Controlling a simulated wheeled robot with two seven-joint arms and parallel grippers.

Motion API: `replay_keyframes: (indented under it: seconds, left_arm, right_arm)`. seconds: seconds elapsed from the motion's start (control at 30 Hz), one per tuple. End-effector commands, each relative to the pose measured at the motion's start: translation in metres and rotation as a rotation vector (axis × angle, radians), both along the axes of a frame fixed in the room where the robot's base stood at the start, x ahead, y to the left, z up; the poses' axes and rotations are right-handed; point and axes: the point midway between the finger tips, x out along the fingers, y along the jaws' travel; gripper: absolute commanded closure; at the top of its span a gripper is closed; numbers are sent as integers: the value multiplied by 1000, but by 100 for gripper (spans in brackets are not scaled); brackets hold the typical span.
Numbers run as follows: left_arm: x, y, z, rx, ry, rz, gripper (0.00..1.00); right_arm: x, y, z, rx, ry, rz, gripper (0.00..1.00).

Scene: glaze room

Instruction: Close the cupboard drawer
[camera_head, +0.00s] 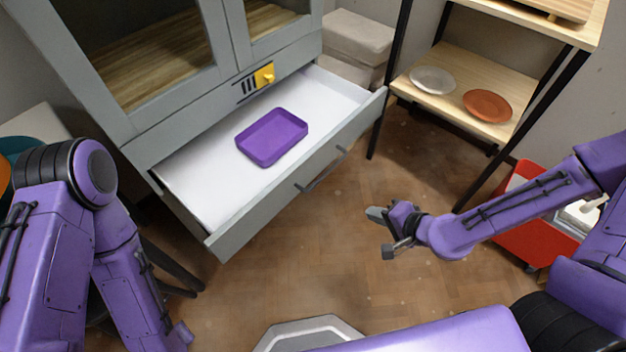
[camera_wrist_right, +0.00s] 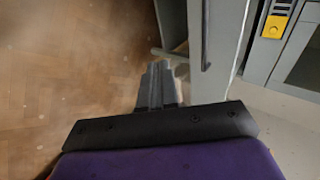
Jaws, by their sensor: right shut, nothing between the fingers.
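The grey cupboard drawer (camera_head: 232,222) is pulled far out of the cupboard (camera_head: 150,140). Its white floor holds a purple tray (camera_head: 272,137). A dark bar handle (camera_head: 320,172) runs along the drawer front; it also shows in the right wrist view (camera_wrist_right: 206,35). My right gripper (camera_head: 376,215) is shut and empty, in the air to the right of the drawer front and apart from it in the head view. Its closed fingers (camera_wrist_right: 157,88) point toward the drawer front in the wrist view. My left arm is at the lower left; its gripper is not visible.
A shelf rack (camera_head: 452,92) with a white plate (camera_head: 432,80) and an orange plate (camera_head: 487,105) stands at the back right. A red container (camera_head: 545,235) is partly behind my right arm. The wooden floor (camera_head: 330,245) in front of the drawer is clear.

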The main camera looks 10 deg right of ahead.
Motion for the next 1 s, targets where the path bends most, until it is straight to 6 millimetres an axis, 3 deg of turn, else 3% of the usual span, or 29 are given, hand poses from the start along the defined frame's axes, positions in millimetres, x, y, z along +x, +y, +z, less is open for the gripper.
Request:
replay_keyframes:
  seconds: [0.03, 0.2, 0.3, 0.53, 0.63, 1.0]
  left_arm:
    - [0, 0, -25, 0, 0, 0, 52]
    - [0, 1, -40, 1, -1, 1, 52]
    - [0, 1, -46, 0, -1, 1, 52]
    - [0, 1, -92, 0, -1, 1, 52]
    - [0, 1, -107, 0, -1, 1, 52]
    - [1, 1, -125, 0, -1, 1, 52]
  right_arm:
    - [16, 11, 4, 92, -82, 8, 100]
    - [35, 33, 46, 253, -248, 69, 100]
    - [38, 37, 52, 277, -279, 84, 100]
    - [55, 52, 36, 273, -280, 89, 100]
    - [72, 65, 30, 271, -275, 87, 100]
    - [129, 110, 25, 274, -278, 86, 100]
